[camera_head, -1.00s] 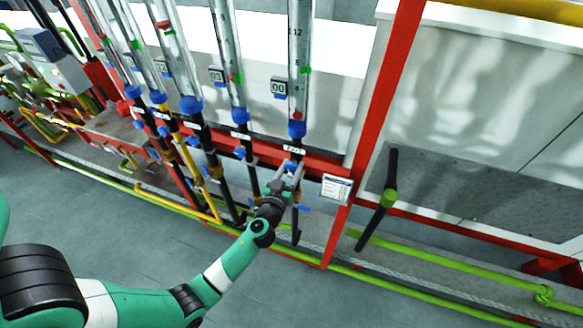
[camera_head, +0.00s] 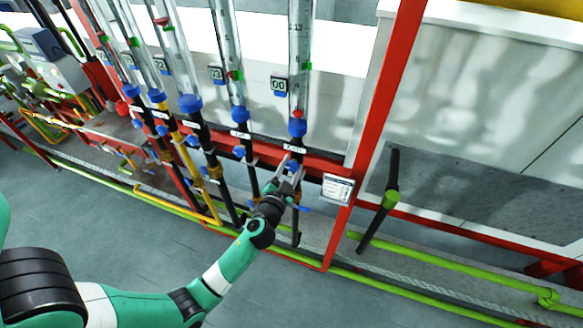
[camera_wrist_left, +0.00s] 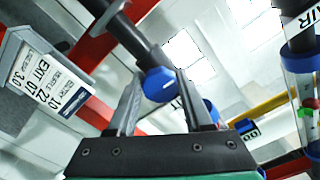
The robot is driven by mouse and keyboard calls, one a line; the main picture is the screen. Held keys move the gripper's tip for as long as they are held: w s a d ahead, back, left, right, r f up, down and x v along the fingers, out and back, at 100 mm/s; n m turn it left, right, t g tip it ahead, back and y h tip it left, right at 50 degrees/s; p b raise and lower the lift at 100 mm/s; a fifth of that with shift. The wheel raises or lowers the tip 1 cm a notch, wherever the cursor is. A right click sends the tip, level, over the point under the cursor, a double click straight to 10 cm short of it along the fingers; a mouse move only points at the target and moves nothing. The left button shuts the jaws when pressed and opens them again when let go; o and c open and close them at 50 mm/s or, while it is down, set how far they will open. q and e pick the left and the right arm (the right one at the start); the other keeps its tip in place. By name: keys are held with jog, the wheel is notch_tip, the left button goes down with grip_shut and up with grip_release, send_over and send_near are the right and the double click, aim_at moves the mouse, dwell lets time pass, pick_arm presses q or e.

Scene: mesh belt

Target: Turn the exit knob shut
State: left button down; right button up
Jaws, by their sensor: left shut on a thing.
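The knob is a blue round cap on a black pipe fitting. In the left wrist view the knob (camera_wrist_left: 160,85) sits between the fingertips of my left gripper (camera_wrist_left: 155,90). In the head view the blue knob (camera_head: 292,166) shows beneath the last tube on the right, partly covered by the gripper. My left gripper (camera_head: 284,177) reaches up to it from below and is shut on it. A white tag (camera_wrist_left: 45,80) reading EXIT is beside it in the wrist view. My right gripper is in neither view.
A red frame post (camera_head: 383,95) and a white sign (camera_head: 337,188) stand just right of the gripper. Other tubes with blue fittings (camera_head: 240,114) line up to the left. A black pipe with a green joint (camera_head: 390,199) is farther right. Grey floor is clear in front.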

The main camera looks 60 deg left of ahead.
pick_arm(q)
jog(key=m, duration=0.3)
jog(key=shift+r+m, duration=0.1)
jog(key=shift+m, duration=0.2)
jog(key=m, duration=0.4)
jog(key=shift+m+p, duration=0.3)
jog(key=m+p, duration=0.1)
jog(key=m, duration=0.4)
jog(key=shift+r, duration=0.1)
jog(key=shift+m+p, duration=0.35)
jog(key=shift+m, duration=1.75)
jog(key=shift+c, duration=1.6)
grip_release()
